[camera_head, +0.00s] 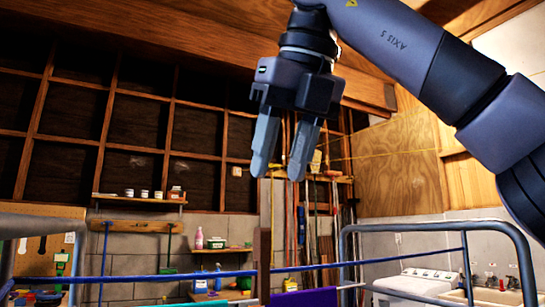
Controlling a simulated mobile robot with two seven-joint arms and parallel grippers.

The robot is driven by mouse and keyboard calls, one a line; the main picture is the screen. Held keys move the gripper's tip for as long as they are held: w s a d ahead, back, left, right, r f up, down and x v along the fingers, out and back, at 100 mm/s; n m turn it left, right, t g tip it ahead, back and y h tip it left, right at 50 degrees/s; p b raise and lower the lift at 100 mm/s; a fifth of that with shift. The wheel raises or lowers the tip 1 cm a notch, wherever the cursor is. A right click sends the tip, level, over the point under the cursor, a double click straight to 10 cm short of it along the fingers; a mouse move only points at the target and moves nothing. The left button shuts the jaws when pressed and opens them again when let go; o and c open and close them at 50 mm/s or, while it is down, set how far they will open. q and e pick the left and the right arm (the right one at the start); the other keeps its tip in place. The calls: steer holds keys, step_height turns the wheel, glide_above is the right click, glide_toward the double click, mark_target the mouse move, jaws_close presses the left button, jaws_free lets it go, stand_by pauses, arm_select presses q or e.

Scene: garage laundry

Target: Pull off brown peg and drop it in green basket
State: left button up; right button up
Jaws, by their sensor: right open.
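A brown upright piece (262,265) stands at the bottom centre, where the blue rail (360,262) crosses. It looks like the brown peg, but I cannot tell for sure whether it grips the rail. My right gripper (280,174) hangs above it, fingers pointing down, open and empty. There is a clear gap between the fingertips and the brown piece. I cannot make out a green basket for certain. My left gripper is not in view.
A blue-grey tube frame (440,227) rises at right, with a purple cloth (303,297) hanging low at centre. A white washing machine (418,284) stands behind at right. A wooden shelf (140,198) with small jars is on the back wall. The air around my gripper is free.

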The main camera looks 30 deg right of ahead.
mark_target(262, 234)
steer(key=shift+b+x, duration=1.1)
steer(key=shift+x, duration=4.2)
steer(key=shift+s, duration=0.1)
steer(key=shift+c, duration=0.3)
jaws_close()
steer(key=shift+r+p, duration=1.2)
steer(key=shift+r, duration=1.75)
